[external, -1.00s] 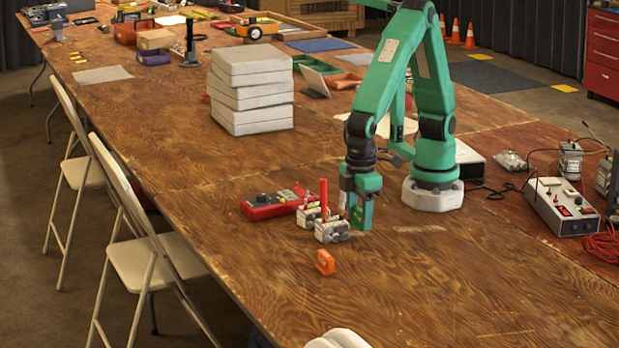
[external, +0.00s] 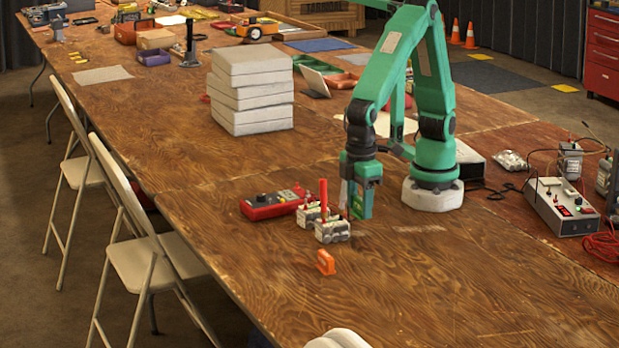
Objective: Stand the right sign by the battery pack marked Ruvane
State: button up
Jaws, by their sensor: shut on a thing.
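Two small grey battery packs, a nearer one (external: 333,230) and a farther one (external: 309,214), stand close together on the table. Their markings are too small to read. A thin red upright piece (external: 324,194) rises by them. A small orange piece (external: 326,262), perhaps a sign, stands alone in front of them. My gripper (external: 359,211) points down just right of the nearer pack, low over the table. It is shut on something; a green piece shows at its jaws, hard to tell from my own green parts. Whether it touches the table is unclear.
A red meter (external: 271,204) lies left of the packs. A stack of pale boxes (external: 251,92) stands behind. A control box (external: 561,206) with cables is at the right. The table's front is mostly clear, with folding chairs (external: 150,265) along the left edge.

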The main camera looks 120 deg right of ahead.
notch_tip(320, 180, up, 12)
jog(key=w+d+m, duration=0.2)
jog(key=d, duration=0.9)
jog(key=w+d+m, duration=0.2)
jog(key=w+d, duration=0.1)
jog(key=d, duration=0.9)
send_over(299, 247)
notch_tip(299, 247, down, 18)
jog(key=shift+f, duration=2.25)
jog(key=shift+f, duration=0.15)
jog(key=o, duration=0.9)
jog(key=shift+o, duration=0.2)
